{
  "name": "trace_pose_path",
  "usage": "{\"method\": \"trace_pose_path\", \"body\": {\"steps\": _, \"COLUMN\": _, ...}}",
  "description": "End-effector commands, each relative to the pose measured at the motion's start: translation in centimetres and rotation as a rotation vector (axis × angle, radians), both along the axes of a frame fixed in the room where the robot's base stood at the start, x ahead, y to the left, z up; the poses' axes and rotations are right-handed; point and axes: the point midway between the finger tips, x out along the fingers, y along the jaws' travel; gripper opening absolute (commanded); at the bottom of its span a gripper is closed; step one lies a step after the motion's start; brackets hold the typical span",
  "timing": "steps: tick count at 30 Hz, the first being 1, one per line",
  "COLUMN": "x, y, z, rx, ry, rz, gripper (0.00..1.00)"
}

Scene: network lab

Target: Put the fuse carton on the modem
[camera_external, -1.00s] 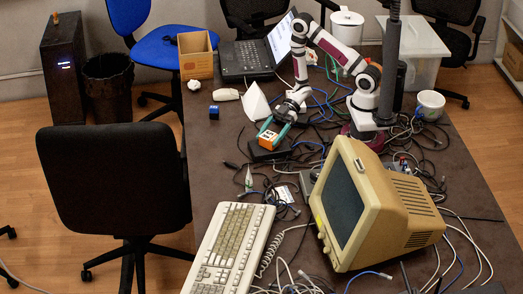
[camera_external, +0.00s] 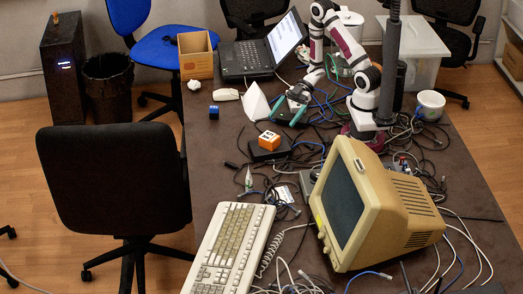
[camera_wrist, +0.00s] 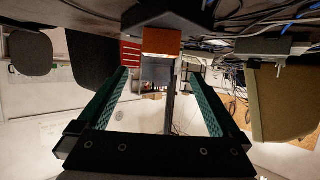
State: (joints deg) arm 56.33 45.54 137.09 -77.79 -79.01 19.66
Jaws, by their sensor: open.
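The fuse carton (camera_external: 268,140), a small orange-and-white box, rests on top of the black modem (camera_external: 262,155) in the middle of the table. My gripper (camera_external: 287,117) is open and empty, a little behind the carton and apart from it. In the wrist view, which looks upside down, the carton (camera_wrist: 161,41) shows its orange side against the dark modem (camera_wrist: 165,18). There, the two green-padded fingers of my gripper (camera_wrist: 158,74) are spread wide with nothing held between them.
Cables lie tangled around the modem. A beige CRT monitor (camera_external: 345,205) and a keyboard (camera_external: 232,250) stand in front. The table's left side is mostly bare.

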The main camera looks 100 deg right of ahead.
Motion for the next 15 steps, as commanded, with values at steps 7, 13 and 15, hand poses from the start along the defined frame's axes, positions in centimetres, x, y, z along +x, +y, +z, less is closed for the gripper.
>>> {"method": "trace_pose_path", "body": {"steps": 7, "x": 0.2, "y": -3.1, "z": 0.3, "rx": -0.111, "ry": 0.064, "rz": -0.067, "gripper": 1.0}}
{"method": "trace_pose_path", "body": {"steps": 13, "x": 4.3, "y": -11.4, "z": 4.7, "rx": -0.565, "ry": 0.393, "rz": -0.644, "gripper": 1.0}}
{"method": "trace_pose_path", "body": {"steps": 15, "x": 1.9, "y": -11.0, "z": 7.9, "rx": -0.573, "ry": 0.533, "rz": -0.87, "gripper": 1.0}}
